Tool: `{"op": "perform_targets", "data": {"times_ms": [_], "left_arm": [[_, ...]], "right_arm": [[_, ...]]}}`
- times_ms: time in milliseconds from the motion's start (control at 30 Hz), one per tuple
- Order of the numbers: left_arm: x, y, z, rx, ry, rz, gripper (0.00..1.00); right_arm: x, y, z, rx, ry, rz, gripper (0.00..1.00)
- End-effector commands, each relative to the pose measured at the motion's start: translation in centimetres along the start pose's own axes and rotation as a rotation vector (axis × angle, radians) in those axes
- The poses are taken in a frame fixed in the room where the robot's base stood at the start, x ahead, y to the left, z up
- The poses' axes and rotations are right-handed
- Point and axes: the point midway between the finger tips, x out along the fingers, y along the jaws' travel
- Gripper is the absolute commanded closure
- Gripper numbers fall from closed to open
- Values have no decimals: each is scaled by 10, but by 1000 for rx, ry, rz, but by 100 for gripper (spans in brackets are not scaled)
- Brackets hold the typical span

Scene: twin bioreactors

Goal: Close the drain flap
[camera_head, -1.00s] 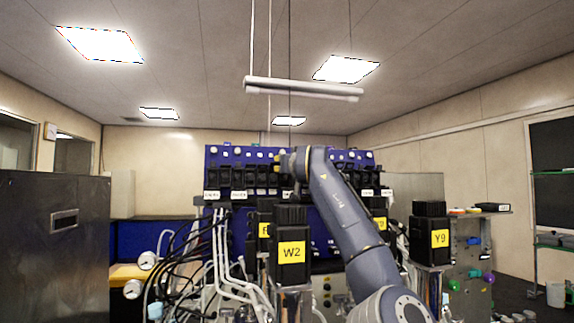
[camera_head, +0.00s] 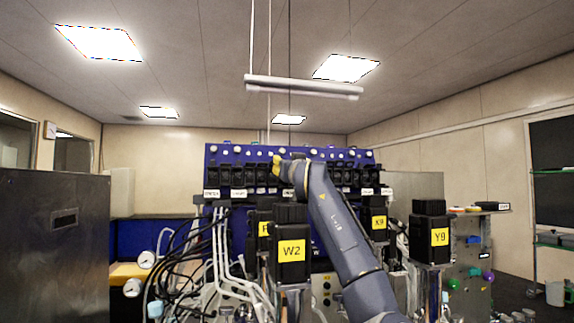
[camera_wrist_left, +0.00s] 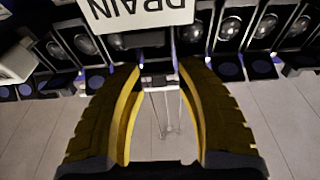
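In the left wrist view a white DRAIN label (camera_wrist_left: 138,12) shows upside down at the top. My left gripper (camera_wrist_left: 160,73), with yellow and black fingers, is open just below the label. A thin, clear, frame-like piece (camera_wrist_left: 158,87) shows in the gap between the fingertips. I cannot tell whether it is the drain flap or whether the fingers touch it. In the head view an arm from the lower right reaches the blue panel (camera_head: 222,157), its yellow gripper part (camera_head: 277,165) in front of the upper black units. Its fingers are too small to read.
Black blocks labelled W2 (camera_head: 291,249) and Y9 (camera_head: 430,237) stand in front of the panel. Tubes and cables (camera_head: 222,255) crowd the lower left. A dark metal cabinet (camera_head: 55,245) stands at far left. A lamp bar (camera_head: 303,87) hangs overhead.

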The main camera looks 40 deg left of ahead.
Motion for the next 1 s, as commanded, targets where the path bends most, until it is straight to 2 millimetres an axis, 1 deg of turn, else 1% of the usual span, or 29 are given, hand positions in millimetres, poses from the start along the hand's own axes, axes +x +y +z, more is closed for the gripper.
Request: {"op": "perform_targets", "data": {"times_ms": [133,267,700,900,1000], "left_arm": [[-4,1,0,0,0,1,64],[-16,1,0,-1,1,1,64],[-92,0,0,-1,1,1,64],[-110,-1,0,2,1,-1,64],[-115,0,0,0,1,-1,64]], "right_arm": [[0,2,1,-1,-1,2,56],[0,1,1,0,-1,1,56],[0,0,0,0,0,0,56],[0,0,0,0,0,0,56],[0,0,0,0,0,0,56]]}}
